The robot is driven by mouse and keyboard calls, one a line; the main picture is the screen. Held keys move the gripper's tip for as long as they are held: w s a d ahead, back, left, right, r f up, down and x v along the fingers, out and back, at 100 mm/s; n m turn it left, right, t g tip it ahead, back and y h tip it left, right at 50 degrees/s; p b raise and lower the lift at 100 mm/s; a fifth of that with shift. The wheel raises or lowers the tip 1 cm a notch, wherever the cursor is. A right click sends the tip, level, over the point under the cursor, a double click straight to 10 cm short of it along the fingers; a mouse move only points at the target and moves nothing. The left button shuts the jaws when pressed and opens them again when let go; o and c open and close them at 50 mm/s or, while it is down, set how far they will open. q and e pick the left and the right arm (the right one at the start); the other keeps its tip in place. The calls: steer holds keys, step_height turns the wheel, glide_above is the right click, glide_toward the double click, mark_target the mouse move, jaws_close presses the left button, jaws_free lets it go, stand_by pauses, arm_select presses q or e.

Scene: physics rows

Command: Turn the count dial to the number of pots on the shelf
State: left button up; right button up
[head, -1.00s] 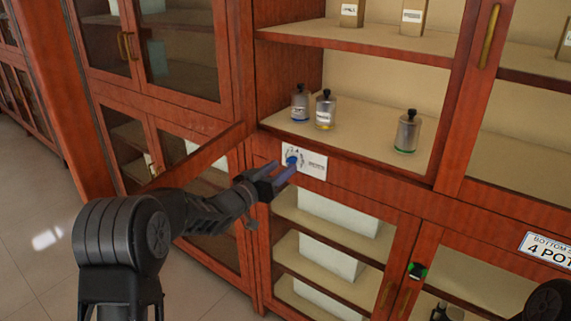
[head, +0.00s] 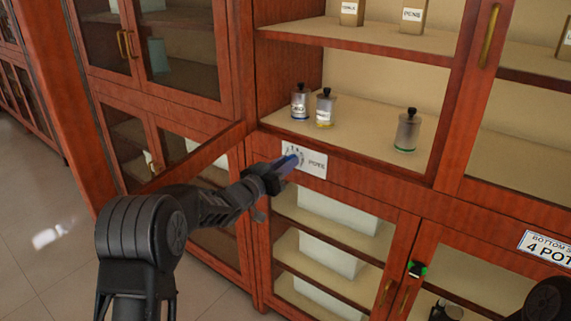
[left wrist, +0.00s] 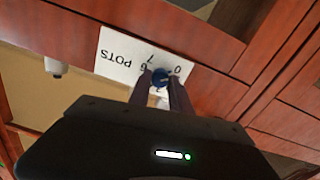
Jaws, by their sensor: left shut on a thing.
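The blue count dial (left wrist: 160,77) sits on a white card with printed digits and the word POTS, seen upside down in the left wrist view. The card (head: 316,163) is on the cabinet rail in the head view. My left gripper (head: 291,161) is shut on the dial and hides it in the head view. The pointer's reading is not clear. Three stoppered pots stand on the open shelf (head: 360,133) above the card: a left pot (head: 299,104), a middle pot (head: 324,111) and a right pot (head: 407,132).
Labelled boxes (head: 412,18) stand on the upper shelf. A sign (head: 548,247) at right reads BOTTOM S… and 4 POT, cut off by the edge. A glass door with a green-and-black piece (head: 417,269) is below. An ajar door's edge (head: 195,158) lies left of my gripper.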

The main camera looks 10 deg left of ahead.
arm_select(q)
jaws_close()
steer(key=shift+d+f+m+b, duration=0.1)
steer(key=shift+f+m+b, duration=0.05)
steer(key=shift+m+b, duration=9.8)
steer(key=shift+m+p, duration=0.6)
steer(key=shift+m, duration=0.25)
steer(key=o, duration=0.9)
jaws_free()
